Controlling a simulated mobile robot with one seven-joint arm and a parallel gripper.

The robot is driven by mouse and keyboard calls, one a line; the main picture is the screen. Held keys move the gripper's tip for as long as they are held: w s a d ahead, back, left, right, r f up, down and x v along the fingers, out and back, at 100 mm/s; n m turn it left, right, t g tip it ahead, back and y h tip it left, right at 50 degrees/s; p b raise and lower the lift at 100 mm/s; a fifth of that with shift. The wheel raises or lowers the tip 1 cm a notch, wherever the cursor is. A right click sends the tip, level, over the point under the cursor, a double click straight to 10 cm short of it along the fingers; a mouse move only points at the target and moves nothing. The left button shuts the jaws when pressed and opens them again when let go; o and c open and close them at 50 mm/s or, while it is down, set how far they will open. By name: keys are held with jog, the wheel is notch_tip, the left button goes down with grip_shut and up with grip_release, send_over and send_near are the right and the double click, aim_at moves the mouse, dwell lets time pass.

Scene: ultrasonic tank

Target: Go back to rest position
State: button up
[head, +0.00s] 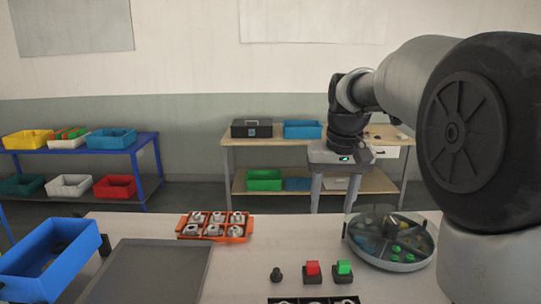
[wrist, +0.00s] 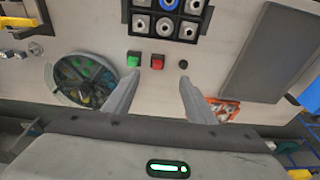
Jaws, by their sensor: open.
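My gripper (head: 335,206) hangs pointing down above the far side of the work table (head: 270,235), between the orange tray and the round dish. Its two fingers are apart with nothing between them. In the wrist view my gripper (wrist: 157,88) also shows open and empty, its fingers reaching over the pale tabletop. The fingertips look clear of everything on the table. My arm comes in from the right of the head view.
An orange tray (head: 249,230) holds metal parts. A round divided dish (head: 390,264) stands right. Red (head: 312,268) and green (head: 344,268) buttons and a black knob (head: 276,274) are at front. A grey panel (head: 160,265) and blue bin (head: 55,265) are left. Shelves stand behind.

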jog(key=s+f+t+p, duration=0.1)
jog(key=s+t, duration=0.2)
jog(key=s, duration=2.2)
jog(key=shift+a+f, duration=0.15)
jog(key=shift+f, duration=0.05)
